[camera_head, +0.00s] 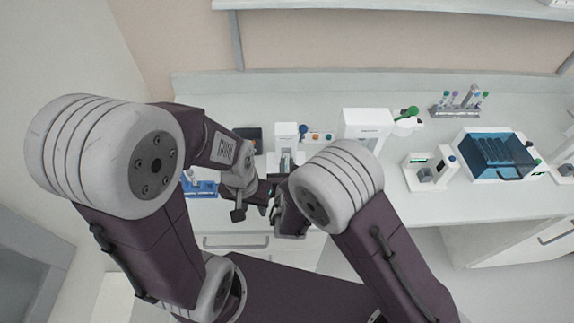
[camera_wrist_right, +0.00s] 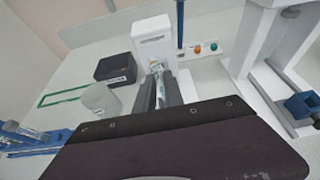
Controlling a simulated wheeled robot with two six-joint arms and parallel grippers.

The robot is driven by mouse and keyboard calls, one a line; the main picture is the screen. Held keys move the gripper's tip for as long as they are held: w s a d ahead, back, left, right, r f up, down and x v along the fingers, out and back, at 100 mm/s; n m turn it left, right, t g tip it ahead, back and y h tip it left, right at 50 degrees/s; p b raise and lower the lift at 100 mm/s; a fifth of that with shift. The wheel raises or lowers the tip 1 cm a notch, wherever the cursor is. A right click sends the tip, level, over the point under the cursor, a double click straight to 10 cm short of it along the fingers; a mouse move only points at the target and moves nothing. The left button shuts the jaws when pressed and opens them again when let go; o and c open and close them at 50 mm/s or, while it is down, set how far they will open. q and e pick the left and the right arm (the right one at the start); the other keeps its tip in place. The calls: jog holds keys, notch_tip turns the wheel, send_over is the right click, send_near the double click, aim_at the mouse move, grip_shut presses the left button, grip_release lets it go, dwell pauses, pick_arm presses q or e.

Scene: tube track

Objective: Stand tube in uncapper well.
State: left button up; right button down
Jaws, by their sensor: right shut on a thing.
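The uncapper is the white machine (camera_wrist_right: 152,28) straight ahead of my right gripper in the right wrist view. It also shows in the head view (camera_head: 286,131). My right gripper (camera_wrist_right: 160,78) is shut on a slim, pale tube (camera_wrist_right: 159,94), whose upper end points toward the uncapper's front. The well and the tube's lower end are hidden, so I cannot tell whether they touch. My left gripper (camera_head: 251,212) is in front of the bench in the head view, its fingers apart and nothing seen between them.
A black box (camera_wrist_right: 115,67) and a pale cylinder (camera_wrist_right: 100,99) stand left of the uncapper. A blue rack (camera_head: 203,188) is at the left. A white machine (camera_head: 366,126), a tube rack (camera_head: 460,101) and a blue-lidded unit (camera_head: 495,153) stand to the right.

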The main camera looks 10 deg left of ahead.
pick_arm(q)
jog(key=shift+f, duration=0.1)
jog(key=shift+f+b, duration=0.4)
jog(key=shift+b, duration=0.05)
pick_arm(e)
jog(key=shift+f, duration=0.2)
pick_arm(q)
jog(key=shift+f, duration=0.15)
pick_arm(e)
jog(key=shift+f, duration=0.15)
pick_arm(q)
jog(key=shift+f+b, duration=0.65)
jog(key=shift+b, duration=0.1)
pick_arm(e)
jog(key=shift+f, duration=0.5)
pick_arm(q)
jog(key=shift+f, duration=0.15)
pick_arm(e)
jog(key=shift+f, duration=0.1)
pick_arm(q)
jog(key=shift+f+b, duration=0.7)
jog(key=shift+b, duration=0.15)
pick_arm(e)
jog(key=shift+f, duration=0.55)
jog(key=c, duration=1.4)
grip_release()
